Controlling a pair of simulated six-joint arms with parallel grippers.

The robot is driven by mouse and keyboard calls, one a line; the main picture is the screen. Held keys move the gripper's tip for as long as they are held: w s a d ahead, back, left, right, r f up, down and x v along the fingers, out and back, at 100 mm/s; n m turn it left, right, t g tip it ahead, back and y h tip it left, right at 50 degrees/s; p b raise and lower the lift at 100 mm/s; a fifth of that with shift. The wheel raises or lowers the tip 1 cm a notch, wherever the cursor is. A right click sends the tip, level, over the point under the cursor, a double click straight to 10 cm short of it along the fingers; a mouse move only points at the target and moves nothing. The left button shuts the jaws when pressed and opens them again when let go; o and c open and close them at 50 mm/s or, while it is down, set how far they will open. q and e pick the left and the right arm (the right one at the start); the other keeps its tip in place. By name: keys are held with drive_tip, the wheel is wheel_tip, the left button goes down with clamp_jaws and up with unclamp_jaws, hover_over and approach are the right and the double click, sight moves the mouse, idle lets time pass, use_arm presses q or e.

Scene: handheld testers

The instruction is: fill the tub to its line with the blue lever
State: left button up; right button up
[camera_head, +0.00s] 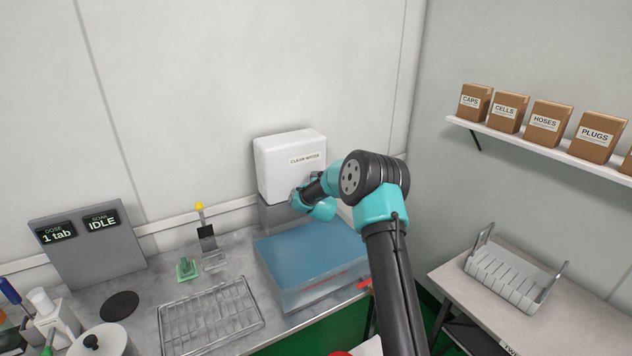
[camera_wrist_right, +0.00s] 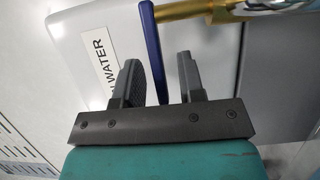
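The white water tank (camera_head: 288,165), labelled as water, stands against the back wall. My right arm reaches over to the tank and hides the lever in the head view. In the right wrist view, the blue lever (camera_wrist_right: 151,45) comes down between the fingers of my right gripper (camera_wrist_right: 160,78), which is open with a gap to the right finger. A brass spout (camera_wrist_right: 200,9) is beside it, with a clear, water-like streak at its end. My left gripper is out of view.
A wire rack (camera_head: 208,318) lies left of the tub. A grey panel with displays (camera_head: 87,242) stands further left, near a lidded white pot (camera_head: 100,342). A side table with a white rack (camera_head: 512,278) is right. Boxes sit on a wall shelf (camera_head: 535,142).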

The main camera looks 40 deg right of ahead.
drive_tip(key=shift+s, duration=0.1)
drive_tip(key=v, duration=1.7)
drive_tip(key=shift+a, duration=0.15)
